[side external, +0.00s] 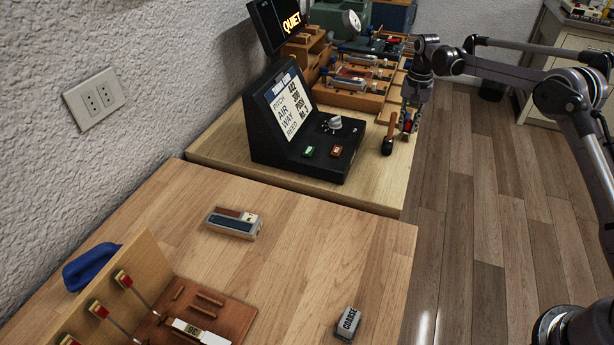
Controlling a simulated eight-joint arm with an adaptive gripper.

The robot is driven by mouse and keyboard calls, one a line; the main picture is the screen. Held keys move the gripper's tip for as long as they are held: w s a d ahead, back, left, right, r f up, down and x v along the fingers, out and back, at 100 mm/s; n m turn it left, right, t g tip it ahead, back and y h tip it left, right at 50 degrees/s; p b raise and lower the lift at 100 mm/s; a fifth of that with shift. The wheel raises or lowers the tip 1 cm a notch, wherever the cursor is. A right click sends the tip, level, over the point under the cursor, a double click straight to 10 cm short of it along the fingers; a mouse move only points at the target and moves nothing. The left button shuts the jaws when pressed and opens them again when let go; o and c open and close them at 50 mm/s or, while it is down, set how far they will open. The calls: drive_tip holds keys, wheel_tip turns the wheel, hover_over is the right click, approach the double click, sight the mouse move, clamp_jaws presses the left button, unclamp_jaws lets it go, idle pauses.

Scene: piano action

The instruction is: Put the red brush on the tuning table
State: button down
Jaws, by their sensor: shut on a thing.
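My gripper (409,121) points down over the right edge of the far table with the black console, which looks like the tuning table (222,150). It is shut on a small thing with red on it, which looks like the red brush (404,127). Much of that thing is hidden by the fingers.
The black console (300,125) with a screen, knob and buttons stands left of my gripper. Wooden racks of tools (355,90) stand behind. The near table holds a grey-brown block (233,222), a "COARSE" block (348,323) and a wooden fixture (205,305). Its middle is clear.

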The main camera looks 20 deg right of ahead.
sight(409, 120)
drive_tip(key=shift+f, duration=0.1)
drive_tip(key=c, duration=1.3)
unclamp_jaws()
drive_tip(key=s+a+r+n+t, duration=0.1)
drive_tip(key=s+a+r, duration=0.15)
drive_tip(key=r, duration=0.75)
drive_tip(key=s+a+r+n+t, duration=0.1)
drive_tip(key=s+r, duration=0.2)
drive_tip(key=r, duration=0.6)
drive_tip(key=s+a+r+n+t, duration=0.25)
drive_tip(key=s+a, duration=0.25)
drive_tip(key=s, duration=0.5)
drive_tip(key=s+a+f+n+t, duration=0.1)
drive_tip(key=s+f, duration=0.2)
drive_tip(key=s, duration=0.3)
drive_tip(key=s+a+f+n, duration=0.1)
drive_tip(key=s+f+n, duration=0.1)
drive_tip(key=s, duration=0.4)
drive_tip(key=s+a+f+n+t, duration=0.1)
drive_tip(key=s+f, duration=0.3)
drive_tip(key=s, duration=0.2)
drive_tip(key=shift+a+f+n+t, duration=0.25)
drive_tip(key=shift+a+f+t, duration=0.05)
drive_tip(key=shift+f+t, duration=0.05)
